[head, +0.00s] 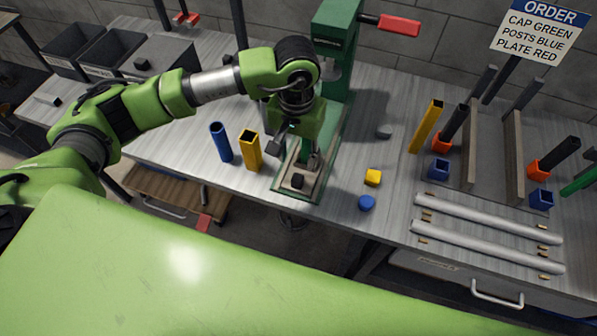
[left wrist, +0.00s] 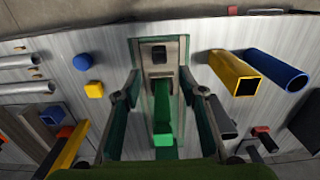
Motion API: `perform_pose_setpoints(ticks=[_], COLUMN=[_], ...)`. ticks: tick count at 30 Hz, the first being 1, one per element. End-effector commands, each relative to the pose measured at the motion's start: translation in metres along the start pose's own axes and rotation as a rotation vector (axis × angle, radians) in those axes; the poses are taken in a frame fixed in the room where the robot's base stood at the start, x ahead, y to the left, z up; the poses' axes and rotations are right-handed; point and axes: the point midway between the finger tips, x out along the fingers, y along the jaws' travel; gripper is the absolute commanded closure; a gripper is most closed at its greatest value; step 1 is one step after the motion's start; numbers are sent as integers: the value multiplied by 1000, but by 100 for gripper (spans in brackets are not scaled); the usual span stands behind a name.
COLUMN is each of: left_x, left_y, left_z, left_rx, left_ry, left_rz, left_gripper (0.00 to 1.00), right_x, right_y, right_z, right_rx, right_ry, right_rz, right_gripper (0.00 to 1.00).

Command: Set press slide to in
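The green press (head: 335,45) stands at the back of the bench, with a red-gripped lever. Its slide (head: 312,184) lies along the green base and reaches out toward the bench's front edge, with a black block (head: 297,181) at the front end. In the left wrist view the slide (left wrist: 158,73) runs down the middle, and a bright green upright piece (left wrist: 162,115) shows on it. My left gripper (head: 291,148) is low over the slide. In the left wrist view its fingers (left wrist: 160,85) are apart, one on each side of the slide. Contact cannot be told. My right gripper is out of view.
A blue tube (head: 221,142) and a yellow tube (head: 250,151) stand left of the press. Grey rails (head: 487,219) and a fixture with posts are further right. Dark bins (head: 75,47) stand back left.

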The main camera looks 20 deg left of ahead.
Motion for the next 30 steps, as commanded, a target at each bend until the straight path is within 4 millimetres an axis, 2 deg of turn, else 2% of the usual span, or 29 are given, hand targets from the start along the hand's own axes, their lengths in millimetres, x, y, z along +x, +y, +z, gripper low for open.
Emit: perform_pose_setpoints(ticks=[1, 3, 6, 8, 15, 20, 28, 29, 30], left_x=[9, 24, 46, 58, 96, 107, 109, 109, 109], left_y=[0, 0, 1, 1, 2, 2, 2, 2, 2], left_z=[2, 2, 2, 2, 1, 1, 0, 0, 0], left_rx=[-1, -2, -2, -2, -1, -1, 0, 0, -1], left_ry=[-7, -8, -7, -6, -4, -2, -1, -1, -1], left_rz=[1, 1, 1, 1, 4, 4, 4, 4, 4], left_gripper=[62, 62, 62, 62, 62, 62, 62, 65, 76], right_x=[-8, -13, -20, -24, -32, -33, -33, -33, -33], right_y=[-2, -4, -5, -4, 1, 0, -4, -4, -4], right_z=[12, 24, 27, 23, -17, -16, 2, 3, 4], right_rx=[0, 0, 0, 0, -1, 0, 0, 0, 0], right_ry=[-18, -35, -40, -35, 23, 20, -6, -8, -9], right_rz=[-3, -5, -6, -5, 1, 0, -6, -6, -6], right_gripper=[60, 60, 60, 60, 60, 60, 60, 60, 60])
